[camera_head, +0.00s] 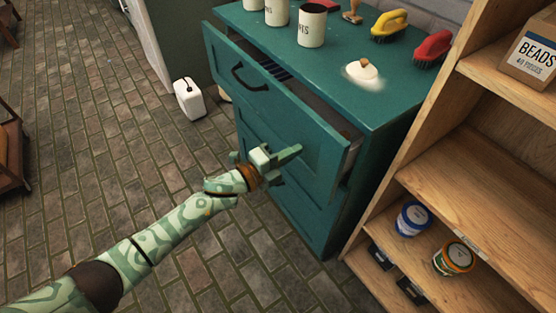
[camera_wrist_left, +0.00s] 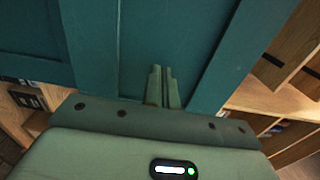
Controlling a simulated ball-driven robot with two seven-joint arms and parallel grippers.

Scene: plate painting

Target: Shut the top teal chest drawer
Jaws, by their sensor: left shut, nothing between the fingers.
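The teal chest (camera_head: 390,103) stands in the middle of the head view. Its top drawer (camera_head: 305,122) is pulled out, with a dark gap behind its front and a dark handle (camera_head: 250,78) on its left part. My left gripper (camera_head: 292,154) is shut and empty, in front of the right part of the drawer front. In the left wrist view the shut fingers (camera_wrist_left: 162,88) point at a teal panel (camera_wrist_left: 170,40). I cannot tell whether they touch it. My right gripper is not in view.
A wooden shelf (camera_head: 440,118) stands close on the right, with paint cans (camera_head: 412,218) low down. The brick floor (camera_head: 90,130) at left is mostly clear, with a white container (camera_head: 189,100).

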